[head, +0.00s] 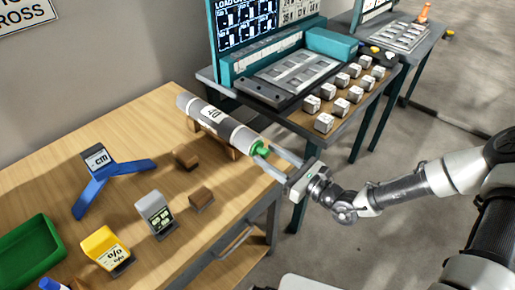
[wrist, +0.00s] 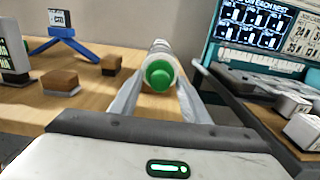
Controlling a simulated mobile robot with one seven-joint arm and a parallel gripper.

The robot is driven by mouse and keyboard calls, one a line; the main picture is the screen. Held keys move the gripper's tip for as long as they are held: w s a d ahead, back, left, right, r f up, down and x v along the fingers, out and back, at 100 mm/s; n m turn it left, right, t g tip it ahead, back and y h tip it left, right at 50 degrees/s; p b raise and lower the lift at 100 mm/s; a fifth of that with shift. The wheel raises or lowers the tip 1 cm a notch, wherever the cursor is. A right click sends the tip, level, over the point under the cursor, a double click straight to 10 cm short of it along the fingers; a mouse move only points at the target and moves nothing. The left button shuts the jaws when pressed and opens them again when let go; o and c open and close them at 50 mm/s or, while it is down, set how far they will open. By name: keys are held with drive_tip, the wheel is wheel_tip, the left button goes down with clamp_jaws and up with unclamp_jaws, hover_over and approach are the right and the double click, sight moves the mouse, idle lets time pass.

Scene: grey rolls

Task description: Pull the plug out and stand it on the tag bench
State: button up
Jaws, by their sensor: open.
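The green plug (head: 261,148) sits in the near end of a grey roll (head: 214,121), which lies on a wooden cradle on the wooden bench (head: 130,128). In the wrist view the plug's round green face (wrist: 159,75) points at my camera, with the roll behind it. My gripper (head: 270,158) is open at the plug end. In the wrist view its two fingers (wrist: 162,88) lie left and right of the plug; I cannot tell whether they touch it. No bench is plainly marked as the tag bench; the wooden one carries several label blocks.
A blue three-legged stand (head: 112,180), grey block (head: 155,214), yellow block (head: 105,248), small brown blocks (head: 201,197) and green tray (head: 27,253) stand on the wooden bench. To the right, a dark table holds a teal console (head: 335,44) and several pale cubes (head: 324,122).

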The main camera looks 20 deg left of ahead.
drive_tip(key=c, duration=0.8)
drive_tip(key=shift+r+p, duration=0.15)
drive_tip(key=shift+p, duration=0.2)
drive_tip(key=shift+d, duration=0.1)
drive_tip(key=shift+p+v, duration=0.7)
drive_tip(key=shift+v, duration=2.25)
